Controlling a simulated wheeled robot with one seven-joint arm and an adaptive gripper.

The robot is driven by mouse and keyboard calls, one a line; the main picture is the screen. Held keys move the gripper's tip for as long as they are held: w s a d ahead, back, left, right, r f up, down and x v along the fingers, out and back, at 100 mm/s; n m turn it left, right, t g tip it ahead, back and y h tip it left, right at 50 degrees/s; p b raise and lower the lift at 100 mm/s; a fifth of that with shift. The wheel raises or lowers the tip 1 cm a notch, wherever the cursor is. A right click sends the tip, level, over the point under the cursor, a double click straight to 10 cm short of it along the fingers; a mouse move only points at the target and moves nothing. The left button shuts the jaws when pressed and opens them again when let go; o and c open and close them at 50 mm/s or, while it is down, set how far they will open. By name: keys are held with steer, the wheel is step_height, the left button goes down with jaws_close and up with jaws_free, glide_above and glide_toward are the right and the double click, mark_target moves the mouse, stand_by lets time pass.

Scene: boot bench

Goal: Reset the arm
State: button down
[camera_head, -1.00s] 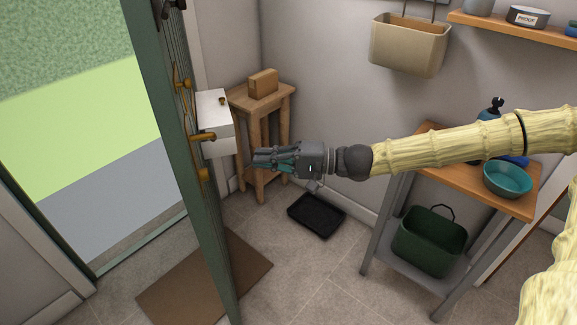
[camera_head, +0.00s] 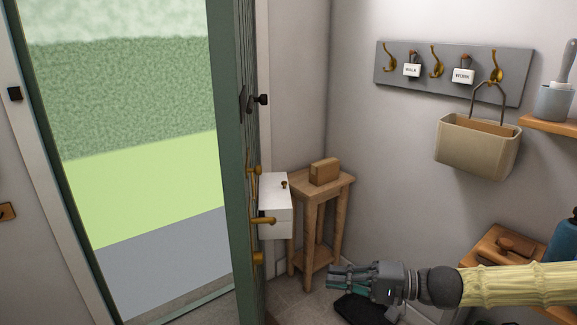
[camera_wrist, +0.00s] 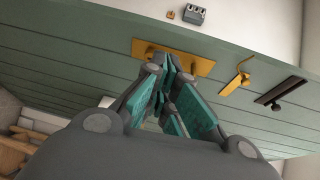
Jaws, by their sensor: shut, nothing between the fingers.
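My gripper (camera_head: 352,277) is shut and empty, at the end of my pale yellow arm, in the lower right of the head view. It points left toward the open green door (camera_head: 246,130), with a gap between them. In the wrist view my gripper's teal-padded fingers (camera_wrist: 165,85) are together. Behind them is the door's green planked face (camera_wrist: 80,70), with a brass handle plate (camera_wrist: 190,60) and a brass hook-like fitting (camera_wrist: 236,80).
A wooden stool (camera_head: 320,205) bearing a brown block (camera_head: 324,171) stands behind the door's edge. A black tray (camera_head: 360,309) lies on the floor below my gripper. A beige basket (camera_head: 478,150) hangs from the hook board (camera_head: 420,88). A wooden bench top (camera_head: 490,250) is at right.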

steer(key=s+a+f+g+h, duration=0.1)
steer(key=s+f+g+h, duration=0.1)
steer(key=s+f, duration=0.45)
steer(key=s+a+f+g+h+p, duration=0.1)
steer(key=s+a+f+g+h, duration=0.15)
steer(key=f, duration=0.75)
steer(key=s+f+g+h, duration=0.1)
steer(key=s+f+h, duration=0.2)
steer(key=s+f, duration=0.35)
steer(key=s+d+f+n+h+p, duration=0.2)
steer(key=s+d+f+h, duration=0.6)
steer(key=s+d+f, duration=0.4)
steer(key=shift+s+f+n+h, duration=0.35)
steer(key=shift+s+f+n, duration=0.5)
steer(key=shift+f, duration=0.65)
steer(key=shift+d, duration=0.1)
